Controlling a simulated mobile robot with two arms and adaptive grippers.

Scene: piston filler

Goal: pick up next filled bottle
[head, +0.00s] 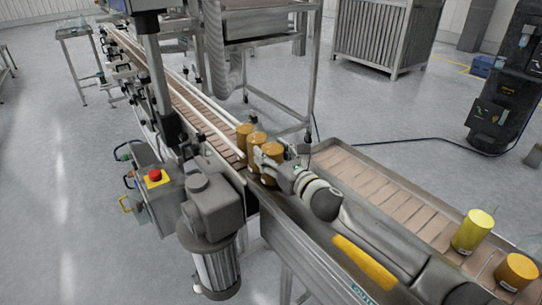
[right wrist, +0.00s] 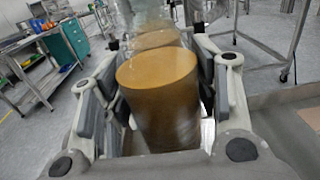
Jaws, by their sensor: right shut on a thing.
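Several amber-orange filled bottles stand in a row at the near end of the narrow conveyor. The nearest filled bottle (head: 268,160) is between the fingers of my right gripper (head: 277,163), which is shut on it. In the right wrist view this bottle (right wrist: 158,100) stands upright between the two finger pads, its round top facing the camera. Two more filled bottles, a middle one (head: 256,143) and a far one (head: 243,133), stand close behind it. My left gripper is not in view.
The narrow conveyor (head: 190,100) runs away to the upper left. A wide slatted conveyor (head: 370,185) lies to the right, with a yellow bottle (head: 472,233) and an orange bottle (head: 515,273) at its near end. A box with a red button (head: 155,176) and a motor (head: 212,210) stand left.

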